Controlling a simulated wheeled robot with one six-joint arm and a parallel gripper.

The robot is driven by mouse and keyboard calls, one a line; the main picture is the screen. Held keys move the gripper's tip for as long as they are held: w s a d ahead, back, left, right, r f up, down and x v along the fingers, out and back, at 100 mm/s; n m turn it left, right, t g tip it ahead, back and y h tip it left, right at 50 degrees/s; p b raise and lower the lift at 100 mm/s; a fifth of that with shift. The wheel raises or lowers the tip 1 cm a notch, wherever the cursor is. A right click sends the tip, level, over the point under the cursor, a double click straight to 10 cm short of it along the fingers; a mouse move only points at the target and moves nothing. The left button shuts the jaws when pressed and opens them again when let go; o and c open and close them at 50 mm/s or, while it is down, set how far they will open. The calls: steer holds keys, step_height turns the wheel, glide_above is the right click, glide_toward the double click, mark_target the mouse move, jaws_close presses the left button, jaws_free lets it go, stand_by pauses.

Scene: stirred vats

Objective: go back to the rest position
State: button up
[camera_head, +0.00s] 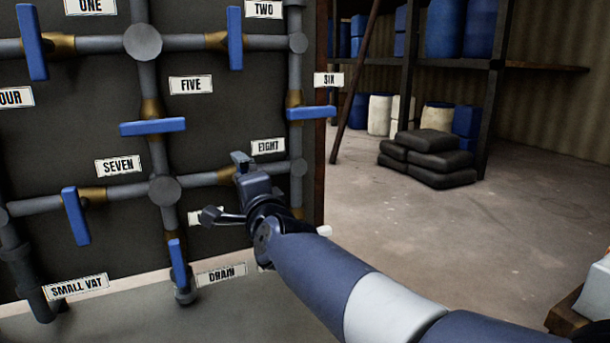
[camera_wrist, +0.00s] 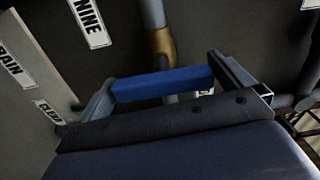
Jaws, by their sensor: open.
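My gripper (camera_head: 225,187) is at the pipe panel, by the horizontal pipe below the label EIGHT (camera_head: 268,146). Its jaws are open and wide apart. In the wrist view, a blue valve handle (camera_wrist: 162,84) lies between the two fingers, crosswise to its pipe and brass fitting (camera_wrist: 160,47). I cannot tell whether the fingers touch it. In the head view, my gripper hides that handle. My arm reaches in from the lower right.
Other blue handles stand near: one beside SIX (camera_head: 310,113), one below FIVE (camera_head: 153,126), one beside SEVEN (camera_head: 76,215) and one beside DRAIN (camera_head: 178,263). Open floor (camera_head: 400,235) lies right of the panel. Dark sacks (camera_head: 430,158) and shelved barrels stand behind.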

steer(key=n+p, duration=0.1)
steer(key=n, duration=0.1)
steer(key=n+p, duration=0.2)
steer(key=shift+r, duration=0.3)
steer(key=n+p, duration=0.4)
steer(key=p, duration=0.1)
steer(key=shift+n, duration=0.3)
steer(key=n+p, duration=0.6)
steer(key=p, duration=0.3)
steer(key=shift+n+p, duration=0.35)
steer(key=shift+n, duration=0.05)
steer(key=shift+s+f+n+p, duration=0.1)
steer(key=shift+f+n+p, duration=0.05)
steer(key=shift+n+p, duration=0.5)
steer(key=shift+f, duration=0.1)
